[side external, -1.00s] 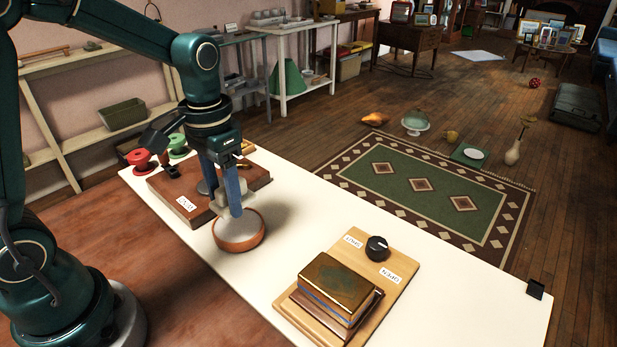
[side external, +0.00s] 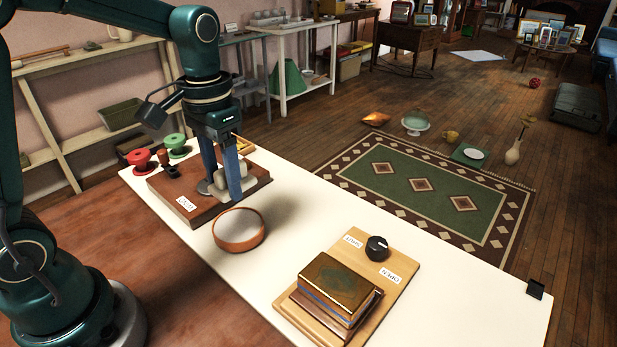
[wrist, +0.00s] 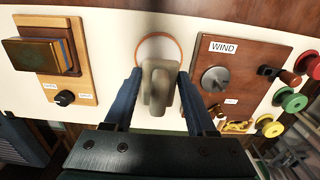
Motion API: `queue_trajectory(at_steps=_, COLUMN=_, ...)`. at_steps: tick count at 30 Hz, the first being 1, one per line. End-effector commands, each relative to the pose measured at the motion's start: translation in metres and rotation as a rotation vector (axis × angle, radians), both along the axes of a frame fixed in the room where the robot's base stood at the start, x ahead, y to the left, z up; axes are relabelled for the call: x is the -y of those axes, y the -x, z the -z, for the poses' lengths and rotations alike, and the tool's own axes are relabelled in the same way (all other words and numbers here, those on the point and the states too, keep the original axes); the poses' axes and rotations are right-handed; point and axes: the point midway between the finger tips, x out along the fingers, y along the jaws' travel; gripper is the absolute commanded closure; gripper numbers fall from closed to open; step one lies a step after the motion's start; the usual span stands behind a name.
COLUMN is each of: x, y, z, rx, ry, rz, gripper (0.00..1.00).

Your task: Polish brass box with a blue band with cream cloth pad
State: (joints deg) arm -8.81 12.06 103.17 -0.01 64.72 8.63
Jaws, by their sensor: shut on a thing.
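My gripper (side external: 224,190) is shut on the cream cloth pad (wrist: 158,88), whose greyish-cream grip sits between the two blue fingers in the wrist view. The pad's underside is hidden. It is held close to a round terracotta dish (side external: 239,244) with pale contents; I cannot tell the exact gap. The brass box with a blue band (side external: 341,283) sits on a wooden board (side external: 384,300) at the front right, apart from my gripper. Its top has a dull, darker greenish patch. The box also shows at upper left in the wrist view (wrist: 33,53).
The box's board carries a black knob (side external: 377,248) and labels. A dark board labelled WIND (side external: 175,196) with a grey disc lies beside my gripper. Red (side external: 140,160) and green (side external: 176,146) spools stand at the far left. White tabletop is clear between dish and box board.

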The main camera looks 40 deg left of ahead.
Motion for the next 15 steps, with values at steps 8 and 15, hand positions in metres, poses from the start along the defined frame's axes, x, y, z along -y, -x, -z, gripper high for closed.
queue_trajectory(at_steps=8, x=-0.002, y=0.001, z=-0.053, rx=0.008, ry=-0.001, rz=0.0, gripper=0.88)
queue_trajectory(at_steps=15, x=0.0, y=0.003, z=-0.067, rx=0.003, ry=0.0, rz=-0.003, gripper=0.88)
